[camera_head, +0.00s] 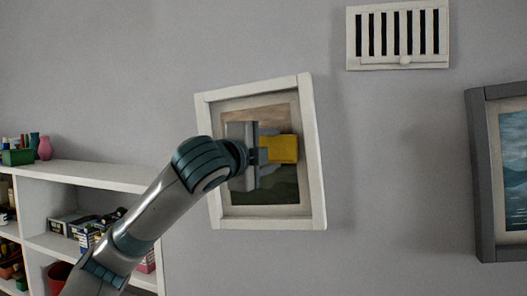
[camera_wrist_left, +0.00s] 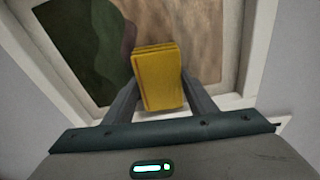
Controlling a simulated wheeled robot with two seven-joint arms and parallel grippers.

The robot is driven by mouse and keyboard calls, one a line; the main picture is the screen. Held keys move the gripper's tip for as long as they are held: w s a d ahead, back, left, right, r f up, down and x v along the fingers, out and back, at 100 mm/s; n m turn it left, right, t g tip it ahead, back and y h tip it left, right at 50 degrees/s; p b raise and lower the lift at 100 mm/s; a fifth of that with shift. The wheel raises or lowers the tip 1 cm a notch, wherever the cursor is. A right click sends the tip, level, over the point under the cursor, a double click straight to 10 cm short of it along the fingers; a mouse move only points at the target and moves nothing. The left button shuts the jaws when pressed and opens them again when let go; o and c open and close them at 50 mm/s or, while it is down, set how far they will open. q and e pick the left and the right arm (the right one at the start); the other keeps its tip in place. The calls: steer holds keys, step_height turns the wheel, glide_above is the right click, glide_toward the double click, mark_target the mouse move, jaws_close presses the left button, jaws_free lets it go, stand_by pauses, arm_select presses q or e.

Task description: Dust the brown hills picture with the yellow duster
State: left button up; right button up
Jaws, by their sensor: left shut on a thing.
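The brown hills picture (camera_head: 262,112) hangs on the wall in a white frame and is slightly tilted; it shows brown above and dark green below. The yellow duster (camera_head: 281,149) is in front of the picture's middle. My left gripper (camera_head: 268,150) is shut on the duster, which also shows between its fingers in the left wrist view (camera_wrist_left: 158,78). Whether the duster touches the picture I cannot tell. My left arm and gripper hide part of the picture's left side. My right gripper is not in view.
A white wall vent (camera_head: 398,35) is above right of the picture. A grey-framed seascape (camera_head: 484,180) hangs at the right edge. A white shelf (camera_head: 95,176) with several items stands at the left. The wall between the two pictures is clear.

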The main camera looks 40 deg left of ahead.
arm_select(q)
steer(key=shift+d, duration=0.2)
steer(key=shift+s, duration=0.1)
steer(key=shift+s+d, duration=0.15)
steer(key=shift+s, duration=0.1)
steer(key=shift+s+d, duration=0.25)
steer(key=shift+s, duration=0.55)
steer(key=shift+s+d, duration=0.2)
steer(key=shift+s, duration=0.6)
steer(key=shift+s+d, duration=0.25)
steer(key=shift+s, duration=0.55)
steer(key=s, duration=0.1)
steer(key=s+d, duration=0.1)
steer(key=shift+s, duration=0.4)
